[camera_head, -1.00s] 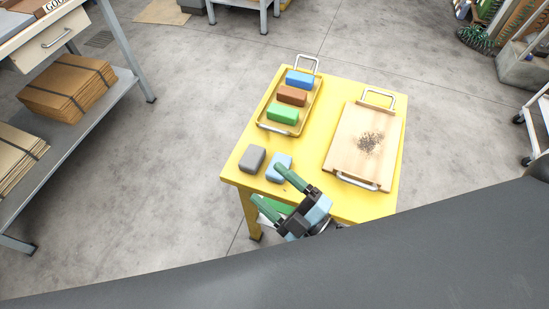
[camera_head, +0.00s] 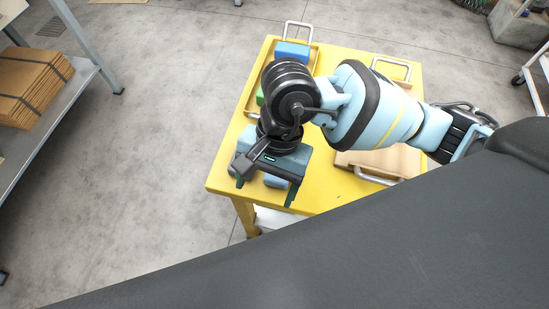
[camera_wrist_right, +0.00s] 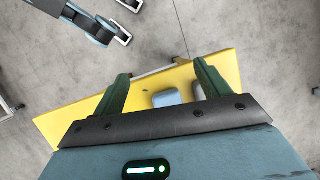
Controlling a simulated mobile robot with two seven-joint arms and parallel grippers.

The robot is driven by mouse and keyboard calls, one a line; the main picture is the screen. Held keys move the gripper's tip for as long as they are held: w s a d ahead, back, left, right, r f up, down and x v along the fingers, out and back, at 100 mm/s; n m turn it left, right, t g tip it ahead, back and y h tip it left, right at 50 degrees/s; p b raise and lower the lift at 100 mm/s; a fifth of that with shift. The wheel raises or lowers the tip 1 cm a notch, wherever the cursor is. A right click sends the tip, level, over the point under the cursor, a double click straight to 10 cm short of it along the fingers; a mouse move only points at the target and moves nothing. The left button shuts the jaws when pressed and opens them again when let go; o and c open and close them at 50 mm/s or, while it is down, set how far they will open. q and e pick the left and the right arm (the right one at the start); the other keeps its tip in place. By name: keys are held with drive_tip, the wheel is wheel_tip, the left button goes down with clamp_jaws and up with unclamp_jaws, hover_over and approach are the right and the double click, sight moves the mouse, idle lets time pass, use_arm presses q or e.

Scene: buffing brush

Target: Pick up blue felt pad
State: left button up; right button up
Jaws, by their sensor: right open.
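The blue felt pad (camera_head: 275,181) is a small light blue block near the front edge of the yellow table. In the head view it is mostly hidden under my right gripper (camera_head: 267,190). In the right wrist view the pad (camera_wrist_right: 166,98) lies flat on the table between the lines of the two green fingers, nearer the right one. My right gripper (camera_wrist_right: 162,72) is open and empty, above the pad and not visibly touching it. A grey pad (camera_wrist_right: 198,91) lies beside it, partly behind the right finger.
The yellow table (camera_head: 222,178) holds a tray at the back with a blue block (camera_head: 292,50) and a green block (camera_head: 260,97), partly hidden by my arm. A wooden board (camera_head: 392,160) is on the right, under my right arm.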

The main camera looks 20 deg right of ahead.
drive_tip(key=w+d+t+h, duration=0.1)
drive_tip(key=w, duration=0.1)
drive_tip(key=w+d+h, duration=0.1)
drive_tip(key=w+d, duration=0.1)
drive_tip(key=w+d+n+t+h, duration=0.1)
drive_tip(key=w+d, duration=0.1)
drive_tip(key=shift+w+d+r+t+b, duration=0.2)
drive_tip(key=shift+d+r+t+b, duration=0.1)
drive_tip(key=shift+r+b, duration=0.1)
drive_tip(key=shift+a+f, duration=0.1)
drive_tip(key=shift+f, duration=3.85)
drive_tip(key=c, duration=1)
use_arm(q)
drive_tip(key=shift+w+d+f, duration=0.1)
drive_tip(key=shift+w+f, duration=0.25)
drive_tip(key=shift+f, duration=0.2)
use_arm(e)
drive_tip(key=shift+c, duration=0.2)
drive_tip(key=shift+r, duration=0.1)
